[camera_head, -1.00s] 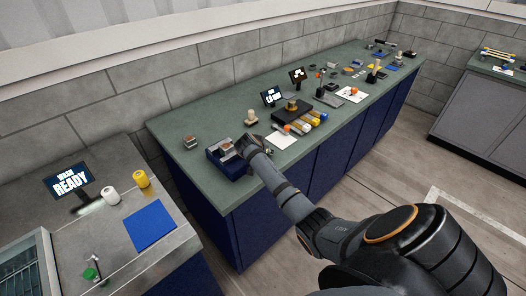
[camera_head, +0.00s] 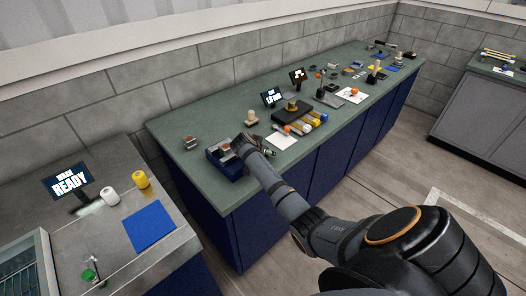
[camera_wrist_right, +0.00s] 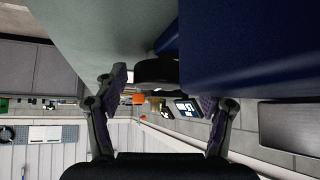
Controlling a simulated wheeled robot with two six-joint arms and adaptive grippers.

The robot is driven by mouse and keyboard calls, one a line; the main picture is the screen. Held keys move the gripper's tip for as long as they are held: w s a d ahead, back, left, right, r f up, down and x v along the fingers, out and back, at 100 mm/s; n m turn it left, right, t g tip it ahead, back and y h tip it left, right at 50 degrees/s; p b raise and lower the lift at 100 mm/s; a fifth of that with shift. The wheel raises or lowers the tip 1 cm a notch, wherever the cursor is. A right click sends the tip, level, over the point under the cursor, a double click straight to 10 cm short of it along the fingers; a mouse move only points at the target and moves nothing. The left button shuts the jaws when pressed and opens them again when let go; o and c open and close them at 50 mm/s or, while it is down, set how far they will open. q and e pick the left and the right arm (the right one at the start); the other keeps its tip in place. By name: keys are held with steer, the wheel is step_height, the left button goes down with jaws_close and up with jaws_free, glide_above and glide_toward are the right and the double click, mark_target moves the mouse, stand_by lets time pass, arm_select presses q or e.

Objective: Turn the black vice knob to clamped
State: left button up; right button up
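The vice is a dark blue block (camera_head: 215,161) at the near left end of the green bench, with a brownish piece seated at its top. In the right wrist view its blue side (camera_wrist_right: 245,45) fills the upper right. The black knob (camera_wrist_right: 155,72) shows at top centre of that view, beside the blue body. My right gripper (camera_wrist_right: 163,95) is open, with one finger on each side of the knob and visible gaps between. In the head view my right gripper (camera_head: 242,146) is at the vice's right side and hides the knob. My left gripper is in neither view.
A small metal-and-brown part (camera_head: 190,142) stands left of the vice and a cream spool (camera_head: 251,117) behind it. A white sheet (camera_head: 281,140) and a dark tray (camera_head: 292,110) lie to the right. A grey table with a blue mat (camera_head: 150,226) is at lower left.

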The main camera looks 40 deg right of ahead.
steer(key=shift+r, duration=0.1)
steer(key=v, duration=1.2)
